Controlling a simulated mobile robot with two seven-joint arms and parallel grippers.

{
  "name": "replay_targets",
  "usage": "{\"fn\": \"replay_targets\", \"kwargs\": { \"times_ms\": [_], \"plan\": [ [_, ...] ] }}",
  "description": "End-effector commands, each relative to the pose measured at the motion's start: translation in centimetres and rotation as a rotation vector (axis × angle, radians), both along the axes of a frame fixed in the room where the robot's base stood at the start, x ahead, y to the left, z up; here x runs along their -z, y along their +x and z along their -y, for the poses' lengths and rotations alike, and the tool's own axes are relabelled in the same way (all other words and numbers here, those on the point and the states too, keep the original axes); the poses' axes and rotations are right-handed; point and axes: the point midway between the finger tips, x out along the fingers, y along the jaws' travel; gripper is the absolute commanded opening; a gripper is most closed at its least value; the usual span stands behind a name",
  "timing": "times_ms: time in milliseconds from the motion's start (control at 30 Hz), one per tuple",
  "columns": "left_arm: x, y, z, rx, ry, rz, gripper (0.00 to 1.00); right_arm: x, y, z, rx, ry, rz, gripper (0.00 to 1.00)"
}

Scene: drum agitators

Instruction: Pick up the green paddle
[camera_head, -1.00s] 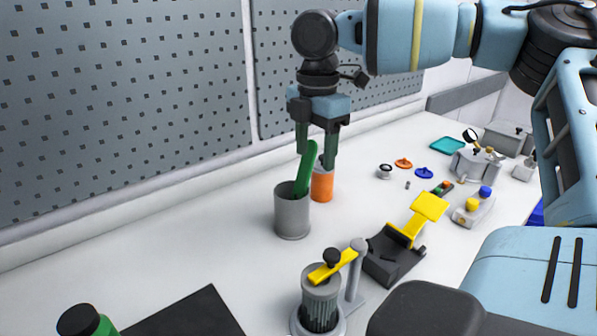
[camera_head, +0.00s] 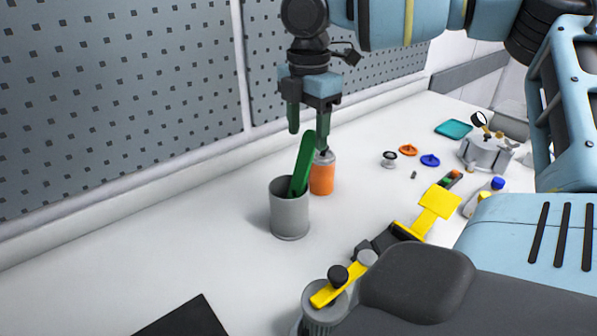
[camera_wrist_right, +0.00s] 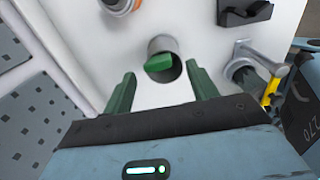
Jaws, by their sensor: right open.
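The green paddle (camera_head: 302,164) stands tilted in the grey cup (camera_head: 290,212), its upper end sticking out above the rim and leaning right. My right gripper (camera_head: 308,138) is open and points down above the cup, with its fingers around the height of the paddle's top. In the right wrist view, the paddle (camera_wrist_right: 158,62) shows end-on in the cup (camera_wrist_right: 163,44), ahead of and between the two spread green fingers (camera_wrist_right: 162,88). Nothing is held between them. The paddle's lower end is hidden inside the cup. My left gripper is not in view.
An orange bottle (camera_head: 322,176) stands close behind the cup. A drum with a yellow lever (camera_head: 342,284) and a yellow-and-black device (camera_head: 436,203) lie to the right. The perforated wall panel (camera_head: 115,85) is behind. The bench left of the cup is clear.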

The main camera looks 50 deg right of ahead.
Motion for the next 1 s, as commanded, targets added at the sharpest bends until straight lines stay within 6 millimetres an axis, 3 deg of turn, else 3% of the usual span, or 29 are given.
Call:
{"fn": "replay_targets", "kwargs": {
  "times_ms": [267, 600, 900, 1000],
  "plan": [
    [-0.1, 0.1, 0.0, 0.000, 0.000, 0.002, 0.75, 1.3, 0.0, 0.0, 0.000, -0.001, -0.002, 0.58],
    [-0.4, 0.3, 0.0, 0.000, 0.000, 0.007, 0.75, 5.5, 0.0, 0.0, 0.000, -0.001, -0.003, 0.58],
    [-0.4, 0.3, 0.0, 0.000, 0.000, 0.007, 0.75, 5.9, 0.0, 0.0, 0.000, 0.000, 0.000, 0.58],
    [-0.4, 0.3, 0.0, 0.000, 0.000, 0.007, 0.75, 5.9, 0.0, 0.0, 0.000, 0.000, 0.000, 0.45]
  ]
}}
